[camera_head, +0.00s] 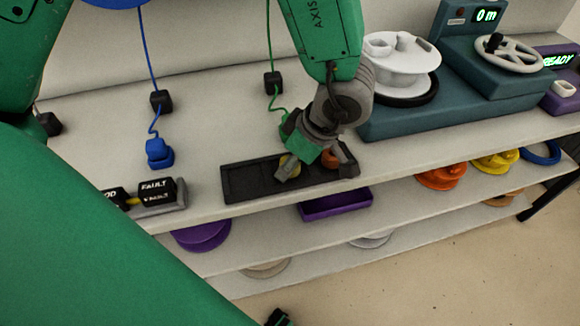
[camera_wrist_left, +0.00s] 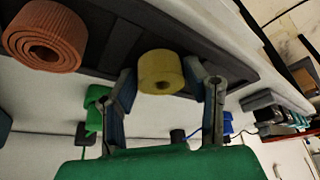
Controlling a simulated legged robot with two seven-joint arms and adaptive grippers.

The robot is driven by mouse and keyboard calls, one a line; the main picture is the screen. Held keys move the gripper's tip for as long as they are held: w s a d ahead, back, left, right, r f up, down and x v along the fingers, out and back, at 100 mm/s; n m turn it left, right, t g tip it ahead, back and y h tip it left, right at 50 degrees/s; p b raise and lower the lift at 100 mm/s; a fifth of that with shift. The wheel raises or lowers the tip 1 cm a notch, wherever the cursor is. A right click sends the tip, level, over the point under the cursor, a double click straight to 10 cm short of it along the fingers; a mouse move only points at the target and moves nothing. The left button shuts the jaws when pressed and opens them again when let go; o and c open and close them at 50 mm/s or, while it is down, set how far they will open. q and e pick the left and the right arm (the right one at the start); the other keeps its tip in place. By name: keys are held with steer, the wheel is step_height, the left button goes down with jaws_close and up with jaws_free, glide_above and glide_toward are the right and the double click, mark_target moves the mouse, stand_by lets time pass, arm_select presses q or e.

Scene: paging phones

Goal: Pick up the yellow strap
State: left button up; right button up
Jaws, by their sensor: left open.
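The yellow strap (camera_wrist_left: 161,71) is a small roll in a shallow dark tray (camera_head: 240,182). In the head view the strap (camera_head: 289,164) is partly hidden by my left gripper (camera_head: 296,166). In the left wrist view my left gripper (camera_wrist_left: 168,88) is open, with one finger on each side of the yellow roll. Gaps show between the fingers and the roll. An orange ribbed roll (camera_wrist_left: 43,38) lies in the same tray, and it shows to the right of the gripper in the head view (camera_head: 331,158).
A blue plug (camera_head: 159,153) and a black and grey FAULT unit (camera_head: 160,194) stand left of the tray. A teal machine with a white reel (camera_head: 400,60) stands right. A purple bin (camera_head: 335,204) sits on the shelf below. Bench surface left of the tray is partly clear.

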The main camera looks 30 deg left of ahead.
arm_select(q)
steer(key=shift+d+r, duration=0.1)
steer(key=shift+d, duration=0.3)
steer(key=shift+a, duration=0.1)
steer(key=c, duration=0.4)
steer(key=shift+s+a, duration=0.1)
steer(key=shift+a, duration=0.45)
steer(key=shift+c, duration=0.2)
steer(key=shift+d, duration=0.1)
steer(key=shift+c, duration=0.2)
